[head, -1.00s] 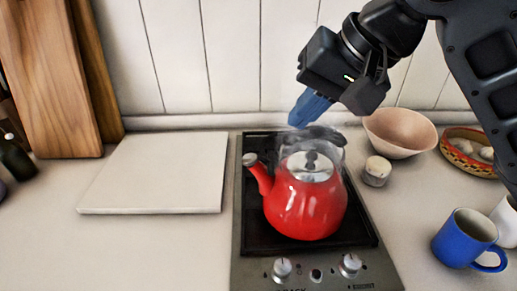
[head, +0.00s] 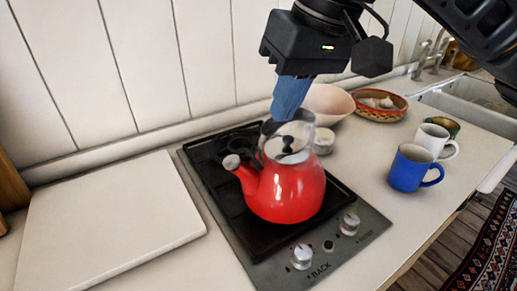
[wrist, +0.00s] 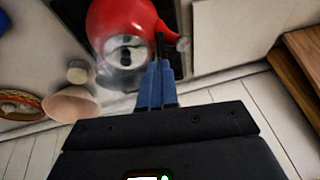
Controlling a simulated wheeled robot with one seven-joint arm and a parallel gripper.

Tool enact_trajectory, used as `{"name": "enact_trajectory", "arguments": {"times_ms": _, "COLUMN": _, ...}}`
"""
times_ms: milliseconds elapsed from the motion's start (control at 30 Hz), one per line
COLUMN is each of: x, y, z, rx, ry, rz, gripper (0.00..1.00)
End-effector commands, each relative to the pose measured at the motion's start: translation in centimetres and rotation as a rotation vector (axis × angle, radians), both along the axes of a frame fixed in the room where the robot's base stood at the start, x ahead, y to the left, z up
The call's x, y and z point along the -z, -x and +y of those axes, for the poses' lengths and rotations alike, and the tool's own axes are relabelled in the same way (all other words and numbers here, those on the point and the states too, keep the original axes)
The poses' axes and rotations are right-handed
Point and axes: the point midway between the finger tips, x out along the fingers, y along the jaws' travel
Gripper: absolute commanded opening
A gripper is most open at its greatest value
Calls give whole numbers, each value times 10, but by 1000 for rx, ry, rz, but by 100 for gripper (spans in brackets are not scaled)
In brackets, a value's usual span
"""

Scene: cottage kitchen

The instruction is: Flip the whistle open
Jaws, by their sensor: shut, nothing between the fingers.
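The red kettle (head: 285,185) stands on the black hob, with its spout pointing left in the head view. The whistle (head: 231,161) is a small grey cap at the spout's tip; I cannot tell whether it is shut or open. It also shows in the wrist view (wrist: 182,44), just right of the fingers. My gripper (head: 277,117) points down with its blue fingers together and empty. The fingertips are behind the kettle's lid and handle, right of and above the whistle in the head view, apart from it. In the wrist view the fingers (wrist: 159,55) overlap the kettle's edge.
The kettle's clear, greyish handle (head: 303,128) arches over the lid close to my fingers. A white board (head: 110,220) lies left of the hob. A small jar (head: 323,142), a pink bowl (head: 330,103) and a blue mug (head: 408,170) stand to the right.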

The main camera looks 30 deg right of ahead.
Motion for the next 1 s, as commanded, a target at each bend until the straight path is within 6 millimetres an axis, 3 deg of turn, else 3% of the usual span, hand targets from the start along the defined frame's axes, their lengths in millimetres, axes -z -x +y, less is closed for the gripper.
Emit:
{"name": "enact_trajectory", "arguments": {"times_ms": 267, "x": 16, "y": -5, "z": 2, "rx": 1, "ry": 0, "rz": 2, "gripper": 0}}
{"name": "enact_trajectory", "arguments": {"times_ms": 700, "x": 82, "y": -26, "z": 10, "rx": 1, "ry": -2, "rz": 1, "gripper": 0}}
{"name": "enact_trajectory", "arguments": {"times_ms": 1000, "x": 95, "y": -30, "z": 11, "rx": 1, "ry": -1, "rz": 0, "gripper": 0}}
